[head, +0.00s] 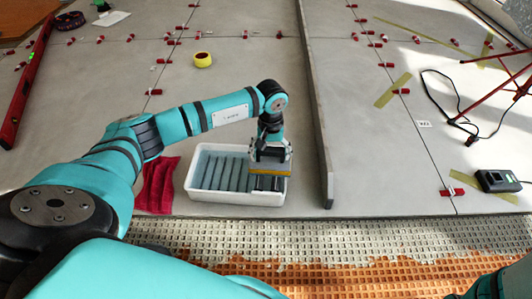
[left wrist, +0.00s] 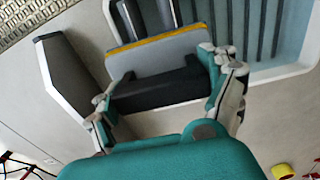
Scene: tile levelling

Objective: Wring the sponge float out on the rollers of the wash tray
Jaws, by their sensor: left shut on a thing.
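The sponge float (head: 270,171), a grey block with a thin yellow-orange layer, is held in my left gripper (head: 270,152). It is over the right end of the white wash tray (head: 240,200). The tray has dark parallel rollers (head: 228,174) across it. In the left wrist view the fingers of the left gripper (left wrist: 165,98) close on the dark handle of the float (left wrist: 155,55), with the wash tray (left wrist: 272,75) at upper right. I cannot tell whether the sponge touches the rollers. My right gripper is not in view.
Yellow tape (head: 203,60), red clips, a red level (head: 27,88), a tripod (head: 490,92) and a black device (head: 497,181) are farther off.

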